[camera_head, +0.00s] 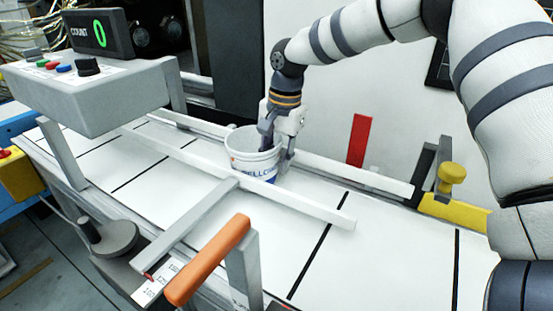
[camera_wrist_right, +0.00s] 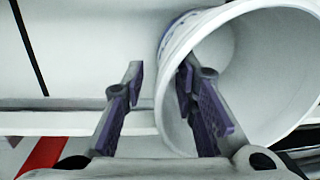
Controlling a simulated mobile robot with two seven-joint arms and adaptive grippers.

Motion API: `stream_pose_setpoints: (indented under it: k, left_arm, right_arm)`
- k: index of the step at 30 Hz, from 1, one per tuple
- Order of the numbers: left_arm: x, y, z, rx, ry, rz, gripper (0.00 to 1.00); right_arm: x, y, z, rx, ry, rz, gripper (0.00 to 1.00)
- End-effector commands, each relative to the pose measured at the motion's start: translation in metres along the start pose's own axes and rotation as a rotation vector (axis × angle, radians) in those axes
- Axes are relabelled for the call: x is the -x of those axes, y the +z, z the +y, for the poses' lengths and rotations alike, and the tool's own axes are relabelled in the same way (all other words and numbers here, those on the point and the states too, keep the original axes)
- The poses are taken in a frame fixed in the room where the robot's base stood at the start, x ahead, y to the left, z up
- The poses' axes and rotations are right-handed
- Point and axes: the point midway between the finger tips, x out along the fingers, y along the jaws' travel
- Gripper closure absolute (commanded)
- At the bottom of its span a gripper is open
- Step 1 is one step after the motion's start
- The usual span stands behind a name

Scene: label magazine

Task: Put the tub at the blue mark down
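The white tub (camera_head: 252,162) with blue lettering stands upright on the white belt (camera_head: 385,265), between the two guide rails. My right gripper (camera_head: 276,150) reaches down at its far right wall, one finger inside the tub and one outside. In the right wrist view the tub (camera_wrist_right: 250,20) fills the right side. There my right gripper (camera_wrist_right: 160,78) straddles the rim, with a visible gap between the outer finger and the wall; it is open. The lower part of the inner finger is hidden in the head view. I see no blue mark. My left gripper is out of view.
A near rail (camera_head: 310,206) and a far rail (camera_head: 345,173) flank the tub. A red upright plate (camera_head: 357,140) stands behind the far rail. A grey counter box (camera_head: 95,95) reading 0 overhangs the belt at left. An orange handle (camera_head: 208,260) is in front. The belt at right is clear.

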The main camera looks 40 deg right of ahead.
Motion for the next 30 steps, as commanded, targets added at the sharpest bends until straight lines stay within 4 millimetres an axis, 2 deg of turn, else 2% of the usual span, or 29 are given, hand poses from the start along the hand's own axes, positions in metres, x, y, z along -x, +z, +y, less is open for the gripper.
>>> stream_pose_setpoints:
  k: [8,11,18,21,25,30]
  left_arm:
    - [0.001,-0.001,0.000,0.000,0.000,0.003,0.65]
    - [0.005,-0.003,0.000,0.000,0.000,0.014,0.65]
    - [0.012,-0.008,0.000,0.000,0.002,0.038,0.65]
    - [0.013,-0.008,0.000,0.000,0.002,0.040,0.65]
    - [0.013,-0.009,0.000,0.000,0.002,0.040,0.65]
    - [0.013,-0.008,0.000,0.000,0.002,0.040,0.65]
  right_arm:
    - [0.005,0.000,-0.001,0.000,-0.002,0.002,0.73]
    - [0.026,-0.001,-0.001,-0.001,-0.006,0.005,0.73]
    - [0.091,-0.001,-0.001,-0.001,-0.006,0.005,0.73]
    - [0.108,-0.001,-0.001,-0.001,-0.001,0.003,0.73]
    - [0.120,0.000,0.000,-0.001,0.001,0.000,0.73]
    - [0.121,0.000,0.000,0.000,0.002,-0.002,0.73]
